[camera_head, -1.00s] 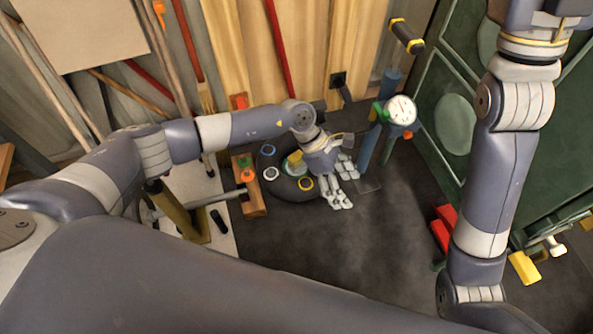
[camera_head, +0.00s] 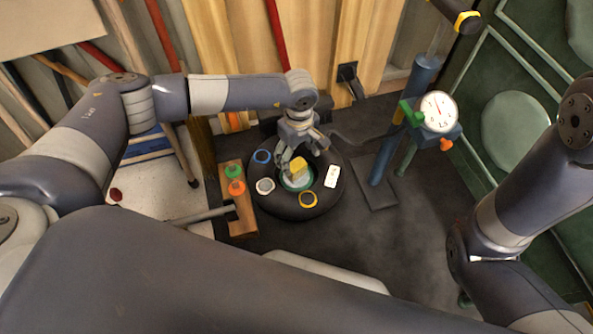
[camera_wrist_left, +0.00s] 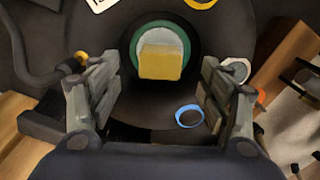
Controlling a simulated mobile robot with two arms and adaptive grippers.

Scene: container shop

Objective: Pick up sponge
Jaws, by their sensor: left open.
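The yellow sponge (camera_head: 298,166) sits in the middle of a round black stand, over a green-rimmed pale disc (camera_head: 297,182). In the left wrist view the sponge (camera_wrist_left: 160,64) lies ahead of and between my open fingers, with gaps on both sides. My left gripper (camera_head: 298,154) is just above and behind the sponge in the head view. Its fingers (camera_wrist_left: 158,92) are apart and empty in the wrist view. My right arm shows at the right of the head view, but its gripper is outside the frame.
The black round stand (camera_head: 285,205) carries a blue ring (camera_head: 262,156), a yellow ring (camera_head: 308,199) and a white card (camera_head: 332,176). A wooden block (camera_head: 242,214) with knobs stands left. A blue pump with a gauge (camera_head: 438,111) stands right.

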